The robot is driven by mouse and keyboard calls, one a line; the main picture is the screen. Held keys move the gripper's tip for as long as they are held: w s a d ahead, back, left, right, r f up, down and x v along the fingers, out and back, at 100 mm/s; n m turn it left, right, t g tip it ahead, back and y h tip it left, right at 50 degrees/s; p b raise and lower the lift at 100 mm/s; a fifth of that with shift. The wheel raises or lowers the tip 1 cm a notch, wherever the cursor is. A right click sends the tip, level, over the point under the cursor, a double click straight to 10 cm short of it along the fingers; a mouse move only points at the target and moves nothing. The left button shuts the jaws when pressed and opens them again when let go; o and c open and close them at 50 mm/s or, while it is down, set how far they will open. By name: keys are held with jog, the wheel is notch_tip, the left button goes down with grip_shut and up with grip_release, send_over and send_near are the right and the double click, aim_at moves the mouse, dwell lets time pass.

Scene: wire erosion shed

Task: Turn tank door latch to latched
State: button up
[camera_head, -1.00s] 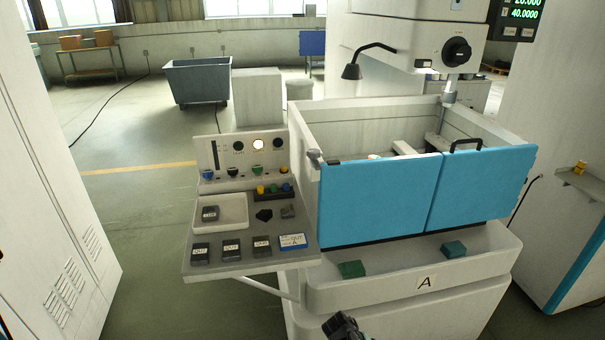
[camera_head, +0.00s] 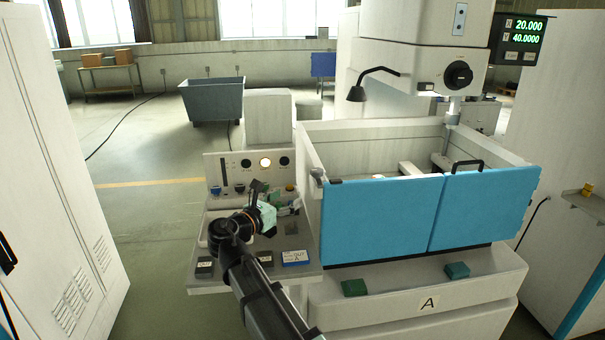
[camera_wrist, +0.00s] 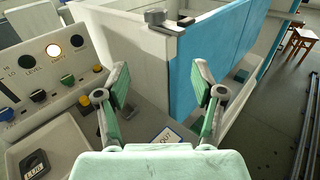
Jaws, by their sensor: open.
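The blue tank door (camera_head: 380,222) closes the front of the white tank, in two panels standing in line. The tank door latch (camera_head: 318,174) is a small grey knob with a short arm at the tank's left front corner. It shows at the top of the wrist view (camera_wrist: 156,18), with a dark piece on the door's top edge beside it. My gripper (camera_head: 266,207) is over the control panel, left of the latch and lower in the picture. In the wrist view my gripper (camera_wrist: 164,88) is open and empty, its green-padded fingers apart, not touching the latch.
The control panel (camera_head: 212,262) holds knobs, a lit lamp (camera_head: 265,162), a white tray (camera_wrist: 45,145) and labelled blocks. A black handle (camera_head: 467,164) stands on the right door panel. Two green blocks (camera_head: 354,287) (camera_head: 456,270) lie on the ledge below. A lamp (camera_head: 357,93) hangs above the tank.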

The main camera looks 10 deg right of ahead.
aim_at(313, 173)
jog(key=r+p+x, duration=0.1)
jog(key=x, duration=0.4)
jog(key=p+x, duration=0.2)
jog(key=x, duration=0.3)
jog(key=r+p+x, duration=0.1)
jog(key=x, duration=0.4)
jog(key=shift+w+a+r+p, duration=0.25)
jog(key=shift+r+p, duration=0.1)
jog(key=shift+x, duration=0.85)
jog(key=shift+f, duration=0.1)
jog(key=shift+t, duration=0.3)
jog(key=c, duration=1.2)
